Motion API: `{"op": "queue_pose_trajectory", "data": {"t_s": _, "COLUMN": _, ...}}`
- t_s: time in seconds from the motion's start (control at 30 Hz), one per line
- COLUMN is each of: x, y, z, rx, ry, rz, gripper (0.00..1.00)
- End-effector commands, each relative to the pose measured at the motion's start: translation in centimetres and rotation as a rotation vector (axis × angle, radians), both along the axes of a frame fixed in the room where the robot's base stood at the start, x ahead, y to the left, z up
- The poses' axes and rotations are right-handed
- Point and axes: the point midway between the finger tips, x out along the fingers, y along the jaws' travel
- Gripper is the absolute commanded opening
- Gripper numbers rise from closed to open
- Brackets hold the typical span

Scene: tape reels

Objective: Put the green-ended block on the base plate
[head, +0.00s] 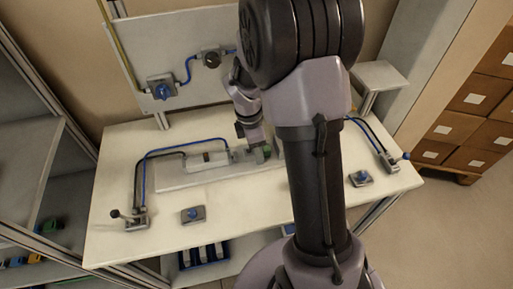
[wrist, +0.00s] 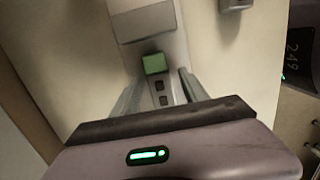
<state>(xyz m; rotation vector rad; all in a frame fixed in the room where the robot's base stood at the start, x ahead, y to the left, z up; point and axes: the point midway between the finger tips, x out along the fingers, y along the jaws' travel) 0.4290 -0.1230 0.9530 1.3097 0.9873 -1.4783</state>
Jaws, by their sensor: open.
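The green-ended block (wrist: 155,64) shows in the wrist view, its green end away from me and its grey part with dark slots nearer my palm. My gripper (wrist: 158,88) is open, with one finger on each side of the grey part. In the head view the green end (head: 266,151) shows beside my gripper (head: 255,153), over the right part of the long pale base plate (head: 177,182). My arm hides part of the plate's right side. I cannot tell whether the block rests fully on the plate.
The white table (head: 110,190) carries a lever device (head: 132,217) at left, another (head: 388,162) at right, and two small blue-knobbed units (head: 193,214) (head: 360,178) in front. Blue and black hoses run across it. An upright panel (head: 150,45) stands behind.

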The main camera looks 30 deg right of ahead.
Motion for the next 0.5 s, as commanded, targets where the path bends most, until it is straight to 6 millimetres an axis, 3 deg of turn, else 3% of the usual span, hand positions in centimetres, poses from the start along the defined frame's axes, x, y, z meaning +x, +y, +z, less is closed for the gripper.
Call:
{"op": "queue_pose_trajectory", "data": {"t_s": 0.3, "x": 0.4, "y": 0.9, "z": 8.2, "rx": -0.001, "ry": -0.004, "rz": 0.0, "gripper": 0.52}}
{"op": "queue_pose_trajectory", "data": {"t_s": 0.5, "x": 0.4, "y": 1.3, "z": 11.7, "rx": -0.001, "ry": -0.002, "rz": 0.0, "gripper": 0.52}}
